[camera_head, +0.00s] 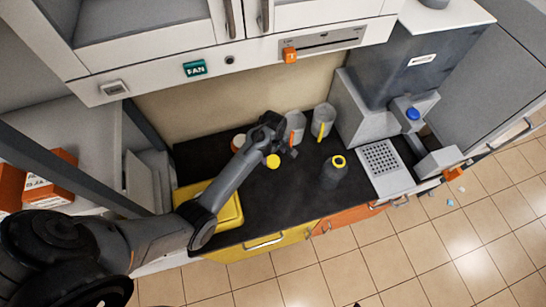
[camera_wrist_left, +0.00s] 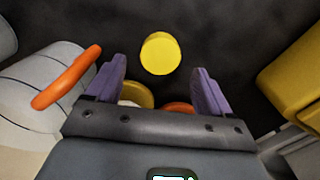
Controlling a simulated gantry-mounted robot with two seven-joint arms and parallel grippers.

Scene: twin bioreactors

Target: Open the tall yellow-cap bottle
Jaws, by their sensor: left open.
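A dark grey bottle (camera_head: 332,173) stands upright on the black counter. A yellow ring circles its dark, open-looking mouth, and no cap shows on it. A separate round yellow cap (camera_head: 272,161) shows against the counter to the bottle's left. It also shows in the left wrist view (camera_wrist_left: 160,53), just beyond and between my fingertips; I cannot tell if it touches the counter. My left gripper (camera_head: 282,139) is open and empty above the counter, behind and left of the bottle. Its purple fingers (camera_wrist_left: 160,76) stand apart in the wrist view. My right gripper is not in view.
A grey vessel with an orange handle (camera_head: 295,127) stands close to my left gripper. One with a yellow handle (camera_head: 323,121) is to its right. A yellow box (camera_head: 220,211) lies at left. A grey machine (camera_head: 384,85) bounds the right. The counter around the bottle is clear.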

